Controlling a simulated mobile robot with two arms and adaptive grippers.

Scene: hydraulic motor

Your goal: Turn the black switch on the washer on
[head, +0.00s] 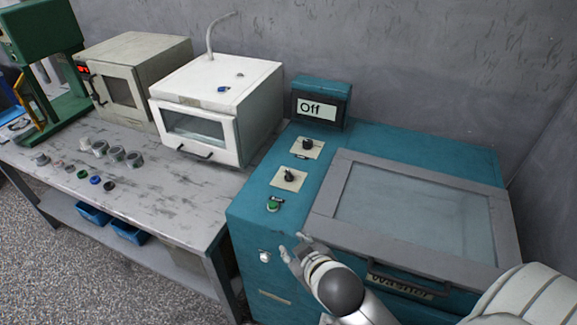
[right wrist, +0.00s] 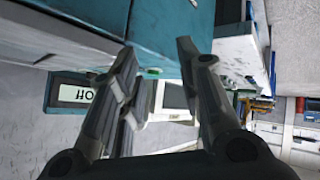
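The teal washer (head: 415,160) stands at the right in the head view, with a grey-framed glass lid (head: 410,205) that is closed. Its display (head: 317,108) reads "Off". On its top are a rear black switch (head: 307,144) and a front black switch (head: 290,176), each on a pale plate, and a green button (head: 272,205). My right gripper (head: 294,245) is open and empty near the washer's front edge, apart from both switches and nearer the front than the green button. It also shows in the right wrist view (right wrist: 157,52). My left gripper is not in view.
A small pale round fitting (head: 265,257) is on the washer's front face. A handle (head: 405,285) runs along the lid's front edge. To the left, a workbench (head: 165,205) holds a white oven (head: 215,100), a grey oven (head: 130,75), a green press (head: 45,45) and several small parts.

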